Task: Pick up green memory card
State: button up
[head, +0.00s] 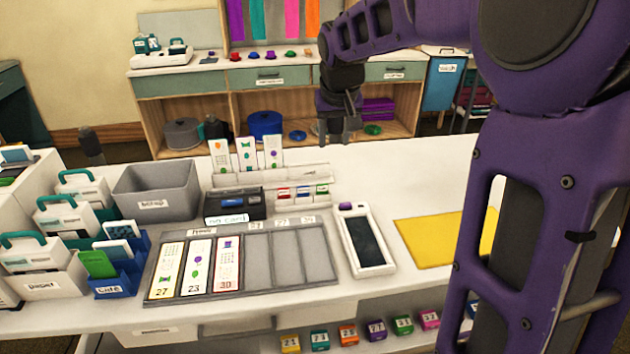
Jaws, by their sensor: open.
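Several small cards with coloured labels stand in a low clear holder (265,203) at the back of the white table. The middle one looks like the green memory card (302,193), between a red card (283,194) and a blue-green card (321,190). They are small, so details are hard to tell. My gripper (334,138) hangs pointing down near the table's back edge, above and slightly right of the holder in the picture. It is open, with nothing seen between its fingers, and is apart from the cards.
Tall picture cards (246,153) stand just behind the holder. A dark card box (236,203), grey bin (155,190), card tray (244,262) and handheld device (364,240) are nearby. A yellow mat (440,238) lies right; the table behind it is clear.

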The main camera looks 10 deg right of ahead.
jog(key=b, duration=0.3)
send_near(323, 195)
jog(key=shift+g+y, duration=0.3)
jog(key=w+f, duration=0.4)
jog(key=shift+d+f, duration=0.15)
jog(key=shift+f, duration=0.1)
jog(key=c, duration=0.5)
notch_tip(323, 195, up, 10)
jog(key=shift+r+p, duration=0.1)
jog(key=shift+p, duration=0.75)
